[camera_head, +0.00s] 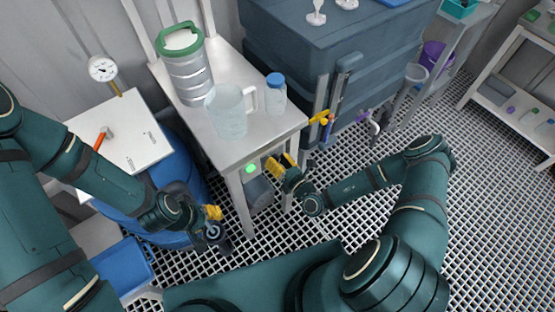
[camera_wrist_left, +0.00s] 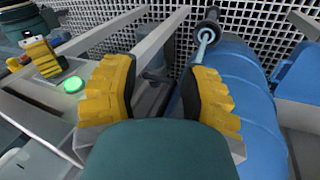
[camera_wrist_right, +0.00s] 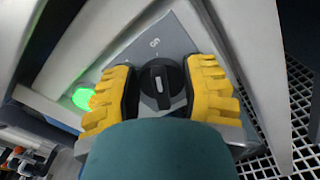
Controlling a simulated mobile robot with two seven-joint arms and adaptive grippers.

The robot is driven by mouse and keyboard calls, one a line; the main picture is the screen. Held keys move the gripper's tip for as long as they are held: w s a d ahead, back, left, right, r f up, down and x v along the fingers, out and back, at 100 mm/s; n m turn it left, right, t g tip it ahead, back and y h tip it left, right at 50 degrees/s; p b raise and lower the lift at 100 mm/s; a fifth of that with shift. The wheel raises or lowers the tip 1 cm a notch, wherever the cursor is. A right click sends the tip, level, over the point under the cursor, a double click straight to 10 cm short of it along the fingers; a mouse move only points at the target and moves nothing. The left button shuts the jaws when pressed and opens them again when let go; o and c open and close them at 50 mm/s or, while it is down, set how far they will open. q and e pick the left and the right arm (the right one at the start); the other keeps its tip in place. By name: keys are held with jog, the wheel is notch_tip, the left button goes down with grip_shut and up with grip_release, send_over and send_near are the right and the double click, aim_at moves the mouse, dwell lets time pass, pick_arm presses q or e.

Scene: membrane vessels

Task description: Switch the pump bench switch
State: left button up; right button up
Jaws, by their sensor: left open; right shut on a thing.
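The pump bench switch (camera_wrist_right: 161,84) is a black rotary knob on a grey plate on the front of the white bench (camera_head: 270,142). In the right wrist view it sits between the yellow fingers of my right gripper (camera_wrist_right: 161,92), which is shut on it. In the head view my right gripper (camera_head: 280,163) hides the knob. A green lamp (camera_head: 250,169) glows beside it, and it also shows in the right wrist view (camera_wrist_right: 83,98). My left gripper (camera_head: 213,222) is open and empty, left of the bench's front leg; its fingers are apart in the left wrist view (camera_wrist_left: 165,95).
On the bench stand a clear jug (camera_head: 229,112), a blue-capped bottle (camera_head: 275,95) and a green-rimmed metal vessel (camera_head: 187,75). A blue drum (camera_head: 185,165) is near my left arm. A large grey tank (camera_head: 300,50) stands behind right. Grating floor is open at right.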

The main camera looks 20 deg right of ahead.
jog(key=shift+r+n+p, duration=0.2)
jog(key=shift+n+p, duration=0.3)
jog(key=shift+p, duration=0.2)
jog(key=n+p, duration=0.3)
jog(key=p, duration=0.1)
jog(key=n+p, duration=0.2)
jog(key=shift+a+r+n, duration=0.1)
jog(key=shift+a+n, duration=0.2)
jog(key=n+p, duration=0.3)
jog(key=shift+s+a+n, duration=0.1)
jog(key=shift+a+n, duration=0.05)
jog(key=shift+n, duration=0.25)
jog(key=shift+f+n+p, duration=0.25)
jog(key=shift+n+p, duration=0.45)
jog(key=shift+n, duration=0.1)
jog(key=o, duration=1.2)
jog(key=shift+f, duration=0.1)
jog(key=shift+c, duration=0.2)
